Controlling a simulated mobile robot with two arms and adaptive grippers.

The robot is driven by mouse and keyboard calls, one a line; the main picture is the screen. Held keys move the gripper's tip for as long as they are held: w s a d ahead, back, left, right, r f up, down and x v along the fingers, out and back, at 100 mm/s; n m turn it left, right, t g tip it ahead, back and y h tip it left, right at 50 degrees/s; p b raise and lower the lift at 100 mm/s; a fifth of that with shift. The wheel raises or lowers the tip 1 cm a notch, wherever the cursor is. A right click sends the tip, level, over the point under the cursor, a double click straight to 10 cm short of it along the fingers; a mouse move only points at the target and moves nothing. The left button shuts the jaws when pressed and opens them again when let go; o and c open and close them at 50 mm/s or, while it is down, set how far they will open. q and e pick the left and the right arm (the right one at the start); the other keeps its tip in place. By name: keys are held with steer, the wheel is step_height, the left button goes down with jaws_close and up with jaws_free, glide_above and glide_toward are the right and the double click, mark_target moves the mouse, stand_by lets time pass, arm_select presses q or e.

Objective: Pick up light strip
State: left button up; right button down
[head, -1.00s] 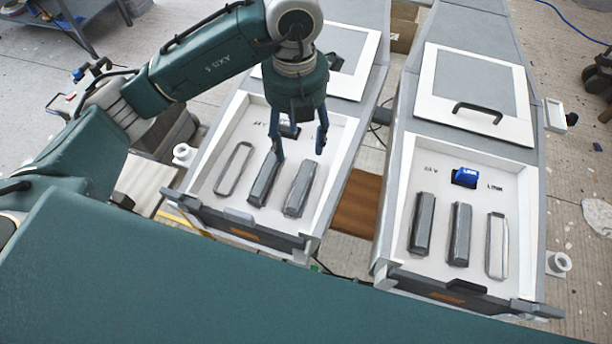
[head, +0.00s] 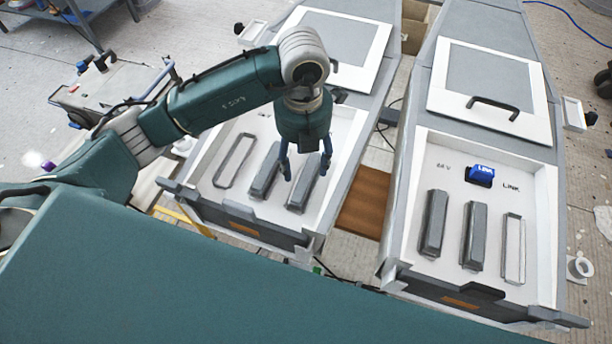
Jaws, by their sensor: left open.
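In the left mould tray (head: 200,192) lie two grey bars, the left bar (head: 264,172) and the right bar (head: 303,190). A pale, strip-shaped outline (head: 235,160) is at their left; I cannot tell whether it is a light strip or an empty slot. The right mould tray (head: 545,215) has two more grey bars (head: 434,222) (head: 474,236) and a similar pale shape (head: 512,248) at the right. My left gripper (head: 306,172) points down, open and empty, over the right bar of the left tray, its fingers hiding part of it. My right gripper is not in view.
A brown board (head: 364,200) bridges the gap between the moulds. A grey cart (head: 110,95) stands at the left.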

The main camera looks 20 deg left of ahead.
mark_target(303, 175)
arm_select(q)
step_height(303, 175, down, 4)
steer(key=shift+a+f+p, duration=0.15)
steer(key=shift+f+p, duration=0.05)
steer(key=shift+p, duration=1)
steer(key=shift+f, duration=0.3)
steer(key=c, duration=1.3)
